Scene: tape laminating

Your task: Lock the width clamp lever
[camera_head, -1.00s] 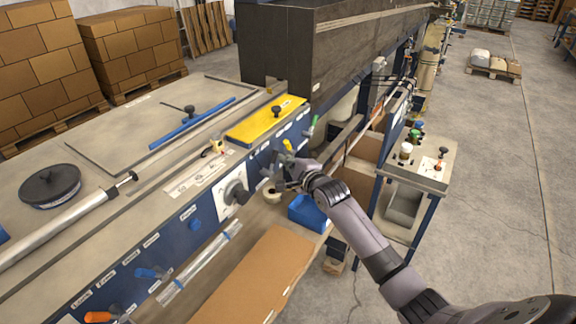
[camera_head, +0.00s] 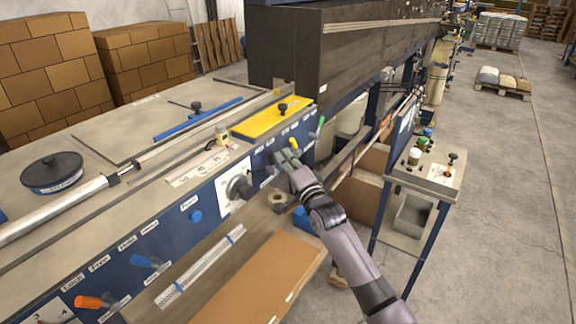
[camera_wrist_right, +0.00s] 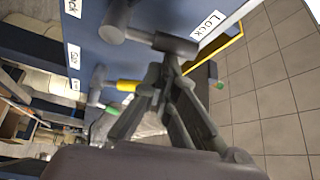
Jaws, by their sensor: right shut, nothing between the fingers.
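A blue front panel (camera_head: 150,248) carries a row of labelled levers. In the right wrist view a dark grey T-shaped lever (camera_wrist_right: 160,42) stands out from the panel beside a "Lock" label (camera_wrist_right: 208,24). No label naming the width clamp is readable, so I cannot tell for sure that this is its lever. My right gripper (camera_head: 284,158) is at the panel, below the yellow-handled lever (camera_head: 294,144). In the wrist view its fingers (camera_wrist_right: 163,72) are together and empty, with tips close to the grey lever; contact is unclear. My left gripper is not in view.
A green-handled lever (camera_head: 320,124) and the yellow one are close to my right gripper. A black knob (camera_head: 239,189) is left of it. A cardboard sheet (camera_head: 262,280) lies below. A small control stand (camera_head: 433,172) is at the right, with open floor beyond.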

